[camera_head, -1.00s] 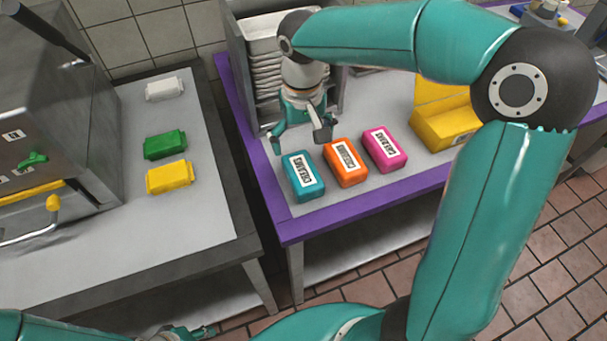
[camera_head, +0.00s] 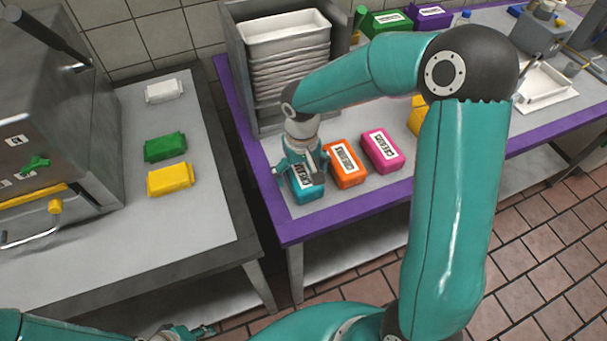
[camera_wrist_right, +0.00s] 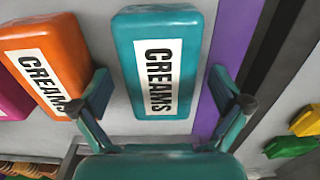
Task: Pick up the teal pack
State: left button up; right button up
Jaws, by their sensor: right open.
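The teal pack (camera_head: 308,194) labelled CREAMS lies on the purple-edged table, left of the orange pack (camera_head: 348,176) and the pink pack (camera_head: 394,163). My right gripper (camera_head: 302,172) is open over the teal pack and hides part of it. In the right wrist view the teal pack (camera_wrist_right: 198,45) lies between the two spread fingers (camera_wrist_right: 160,80), with a gap visible on both sides. The left finger overlaps the edge of the orange pack (camera_wrist_right: 45,50) in that view. My left gripper (camera_head: 190,332) shows only partly at the bottom edge, its opening unclear.
A metal rack of stacked white trays (camera_head: 285,40) stands just behind my right gripper. Green (camera_head: 388,20) and purple (camera_head: 430,16) boxes stand at the back. White, green (camera_head: 165,147) and yellow (camera_head: 170,180) packs lie on the left grey table.

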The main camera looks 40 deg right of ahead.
aim_at(301, 172)
jog(key=shift+c, duration=0.3)
jog(key=c, duration=1.2)
notch_tip(301, 172, up, 20)
jog(key=shift+s, duration=0.1)
